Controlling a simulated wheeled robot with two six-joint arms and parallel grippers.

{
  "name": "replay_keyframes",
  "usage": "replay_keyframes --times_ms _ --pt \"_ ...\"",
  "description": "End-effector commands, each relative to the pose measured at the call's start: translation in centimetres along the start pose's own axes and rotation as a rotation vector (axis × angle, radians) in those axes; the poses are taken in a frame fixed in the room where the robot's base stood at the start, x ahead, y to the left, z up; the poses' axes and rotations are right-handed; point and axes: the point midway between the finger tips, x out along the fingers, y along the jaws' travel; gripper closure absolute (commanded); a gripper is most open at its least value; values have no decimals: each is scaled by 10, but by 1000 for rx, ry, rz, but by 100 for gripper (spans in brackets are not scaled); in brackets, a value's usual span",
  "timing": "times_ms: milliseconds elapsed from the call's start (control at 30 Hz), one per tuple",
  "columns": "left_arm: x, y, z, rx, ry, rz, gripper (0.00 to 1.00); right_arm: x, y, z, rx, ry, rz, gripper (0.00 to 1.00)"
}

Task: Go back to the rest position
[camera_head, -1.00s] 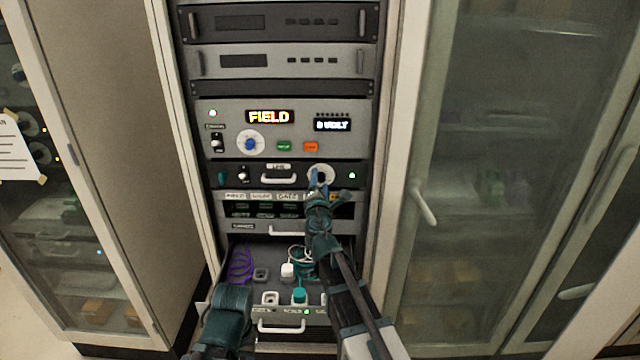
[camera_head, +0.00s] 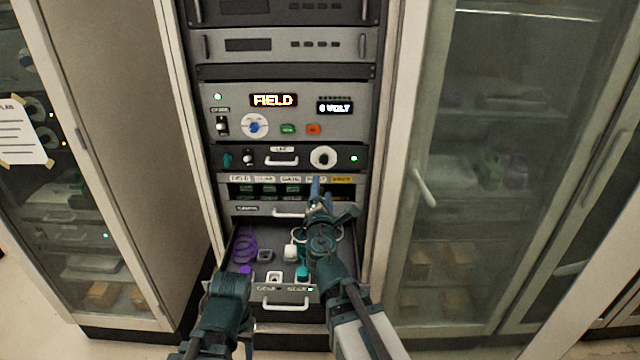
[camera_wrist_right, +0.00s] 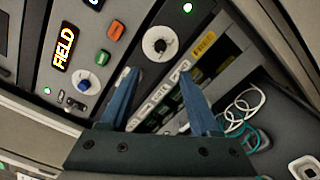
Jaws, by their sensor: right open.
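My right gripper (camera_head: 318,188) is in front of the rack, by the labelled slot row below the black-and-white knob. In the right wrist view my right gripper (camera_wrist_right: 160,100) has its two blue fingers spread, with nothing between them. My left arm comes in at the lower left of the head view, in front of the open drawer. The left fingertips are not clearly visible there. The white knob (camera_head: 323,157) also shows in the right wrist view (camera_wrist_right: 160,44), beyond the fingers.
The rack panel shows a lit FIELD display (camera_head: 273,100), a blue knob (camera_head: 254,126), and green and orange buttons. The drawer (camera_head: 284,291) stands open with purple cable (camera_head: 243,249), teal cable and plugs. Glass-door cabinets flank the rack.

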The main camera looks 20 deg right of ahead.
Motion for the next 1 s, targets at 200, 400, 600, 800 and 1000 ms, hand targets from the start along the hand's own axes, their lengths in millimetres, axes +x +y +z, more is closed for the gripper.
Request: replay_keyframes --times_ms 200,400,600,800,1000 --pt "0 0 0 0 0 0 50 -4 0 1 0 -1 0 37" --pt "0 0 0 0 0 0 50 -4 -2 1 26 -8 -13 37" --pt "0 0 0 0 0 0 50 -22 -39 -4 362 -106 -215 37" --pt "0 0 0 0 0 0 50 -86 -112 -55 816 -246 -664 37" --pt "0 0 0 0 0 0 50 -187 -152 -126 1049 -356 -1170 37"
